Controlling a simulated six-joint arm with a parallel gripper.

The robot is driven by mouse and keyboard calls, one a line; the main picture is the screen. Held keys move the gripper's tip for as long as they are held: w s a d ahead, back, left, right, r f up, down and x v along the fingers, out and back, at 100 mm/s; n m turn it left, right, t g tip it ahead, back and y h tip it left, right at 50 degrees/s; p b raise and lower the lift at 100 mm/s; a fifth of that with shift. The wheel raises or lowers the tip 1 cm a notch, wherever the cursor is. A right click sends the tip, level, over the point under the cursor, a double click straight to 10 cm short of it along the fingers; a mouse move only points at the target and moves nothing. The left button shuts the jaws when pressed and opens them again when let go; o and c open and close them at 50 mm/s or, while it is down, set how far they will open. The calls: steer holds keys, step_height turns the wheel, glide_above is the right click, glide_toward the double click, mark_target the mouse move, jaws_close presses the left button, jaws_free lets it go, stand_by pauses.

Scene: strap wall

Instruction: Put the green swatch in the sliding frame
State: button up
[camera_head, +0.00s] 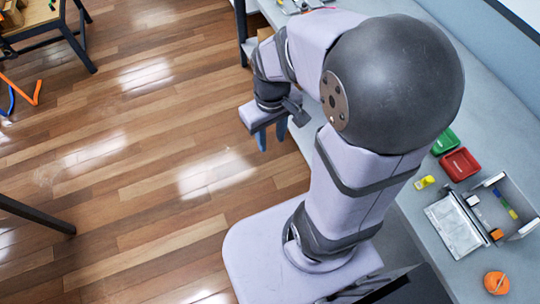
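My gripper (271,138) hangs over the wooden floor, left of the workbench, with its blue fingers pointing down. The fingers are apart with nothing visible between them. I cannot make out a green swatch or a sliding frame for certain. My own arm covers much of the bench. The green item in view (446,142) looks like a small tray or bin on the bench at the right, far from my gripper.
A grey bench (427,211) runs down the right side. The floor (130,170) at left is mostly clear.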

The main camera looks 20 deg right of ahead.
steer(key=shift+m, duration=0.8)
steer(key=s, duration=0.1)
steer(key=s+a+f, duration=0.1)
steer(key=s, duration=0.1)
steer(key=s+a, duration=0.1)
steer(key=shift+s+a+f, duration=0.1)
steer(key=shift+s+f, duration=0.1)
steer(key=shift+f, duration=0.1)
steer(key=shift+f, duration=0.1)
